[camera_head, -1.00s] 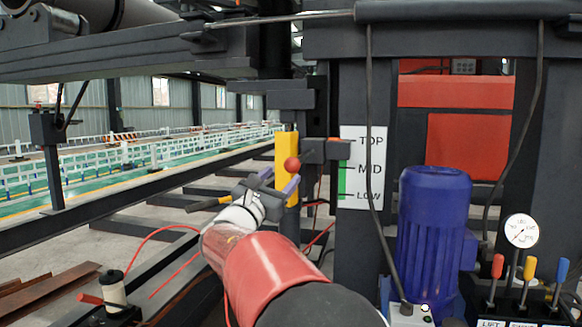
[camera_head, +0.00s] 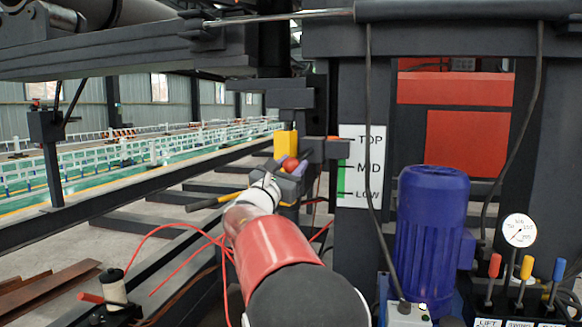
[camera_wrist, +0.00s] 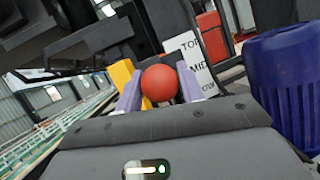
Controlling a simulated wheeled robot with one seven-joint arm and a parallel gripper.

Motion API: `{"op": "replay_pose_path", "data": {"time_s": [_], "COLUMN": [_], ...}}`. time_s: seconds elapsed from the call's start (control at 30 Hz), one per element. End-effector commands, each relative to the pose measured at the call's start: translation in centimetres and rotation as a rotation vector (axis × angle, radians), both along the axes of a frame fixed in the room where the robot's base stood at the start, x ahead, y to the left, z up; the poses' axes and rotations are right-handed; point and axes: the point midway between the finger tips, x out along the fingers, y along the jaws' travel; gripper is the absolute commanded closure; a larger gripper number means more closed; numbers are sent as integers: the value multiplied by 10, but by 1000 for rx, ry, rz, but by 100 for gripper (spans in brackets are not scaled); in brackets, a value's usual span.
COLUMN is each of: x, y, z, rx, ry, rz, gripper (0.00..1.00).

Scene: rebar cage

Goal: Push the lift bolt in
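The lift bolt shows as a red ball knob (camera_head: 291,165) beside the dark post with the TOP/MID/LOW scale. My gripper (camera_head: 293,168) is up at the knob, its purple fingers on either side of it. In the wrist view the red knob (camera_wrist: 160,84) sits between the two fingers (camera_wrist: 160,90), which stand apart by about the knob's width. Whether the fingers touch the knob is unclear. The bolt's shaft behind the knob is hidden. A yellow block (camera_head: 286,141) stands just behind the knob.
The white scale plate (camera_head: 361,167) is right of the knob, with a blue motor (camera_head: 432,235) farther right. Levers (camera_head: 525,275) and a gauge (camera_head: 519,230) stand at the right edge. Dark beams hang above.

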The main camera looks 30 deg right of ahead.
Motion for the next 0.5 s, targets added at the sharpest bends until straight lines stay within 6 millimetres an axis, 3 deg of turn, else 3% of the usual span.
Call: {"op": "replay_pose_path", "data": {"time_s": [0.03, 0.2, 0.33, 0.5], "x": [0, 0, 4, 23], "y": [0, 0, -4, -26], "z": [0, 0, 0, 2], "rx": [0, 0, 0, -1], "ry": [0, 0, 1, 0], "rz": [0, 0, -1, -4], "gripper": [79, 100, 100, 100]}}
